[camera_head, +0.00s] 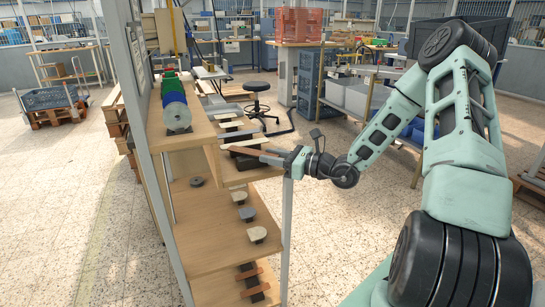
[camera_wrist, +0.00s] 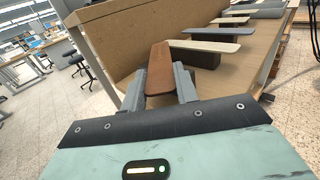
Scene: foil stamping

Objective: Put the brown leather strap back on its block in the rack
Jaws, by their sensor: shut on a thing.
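My gripper (camera_head: 289,160) reaches in from the right at the rack (camera_head: 205,235) and is shut on the near end of the brown leather strap (camera_head: 258,153). In the wrist view the strap (camera_wrist: 160,69) runs away from my gripper (camera_wrist: 160,88) between the two fingers, roughly flat. In the head view the strap lies over the upper shelf level, with a dark block (camera_head: 243,164) close below it. I cannot tell whether strap and block touch. In the wrist view the strap hides what is under it.
Pale straps on dark blocks stand alongside, one a cream strap (camera_wrist: 204,46) right of the brown one. The rack's wooden side panel (camera_wrist: 130,35) is close on the left. A metal post (camera_head: 287,235) stands below my gripper. Spools (camera_head: 176,105) sit on the top shelf.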

